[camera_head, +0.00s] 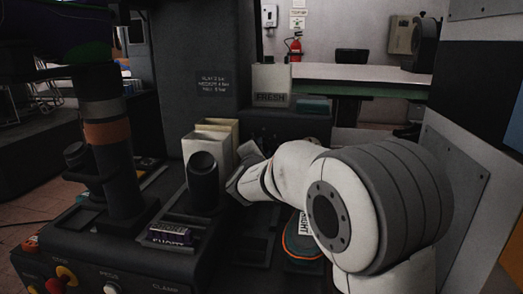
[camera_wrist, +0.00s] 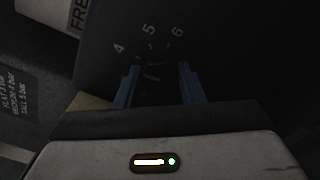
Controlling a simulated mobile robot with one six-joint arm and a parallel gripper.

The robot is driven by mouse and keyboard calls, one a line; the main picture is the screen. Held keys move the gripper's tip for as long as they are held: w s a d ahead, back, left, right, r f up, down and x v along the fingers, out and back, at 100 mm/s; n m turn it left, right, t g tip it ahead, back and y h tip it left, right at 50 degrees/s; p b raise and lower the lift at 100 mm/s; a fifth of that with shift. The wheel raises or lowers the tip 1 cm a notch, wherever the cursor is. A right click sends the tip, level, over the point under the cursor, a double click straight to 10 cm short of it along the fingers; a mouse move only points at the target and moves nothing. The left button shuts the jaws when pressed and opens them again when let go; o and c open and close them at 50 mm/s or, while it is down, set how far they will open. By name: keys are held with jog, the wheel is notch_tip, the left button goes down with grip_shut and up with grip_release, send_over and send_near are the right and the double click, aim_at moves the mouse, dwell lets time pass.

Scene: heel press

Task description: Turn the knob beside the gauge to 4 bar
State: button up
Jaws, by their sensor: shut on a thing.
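In the wrist view, my gripper (camera_wrist: 158,76) has its two blue fingers on either side of a dark knob (camera_wrist: 152,74). It is shut on the knob, which is dim and mostly hidden between the fingers. Pale numbers 4, 5 and 6 stand on the dark panel (camera_wrist: 195,50) around the knob. A short light mark shows between the fingers, but I cannot tell which number it points to. I cannot make out the gauge or its needle in either view. In the head view my arm hides the knob.
A sign (camera_head: 213,83) lists bar values for flat, medium and tall. Pale bins (camera_head: 217,127) and a dark cylindrical post (camera_head: 203,180) stand left of my gripper. A bin marked FRESH (camera_head: 271,86) stands behind. A control panel with buttons (camera_head: 66,275) is at the front left.

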jog(key=shift+m, duration=0.6)
jog(key=o, duration=1)
jog(key=s+a+p, duration=0.1)
jog(key=s+p, duration=0.1)
jog(key=s, duration=0.5)
jog(key=shift+s+a, duration=0.3)
jog(key=shift+s, duration=0.05)
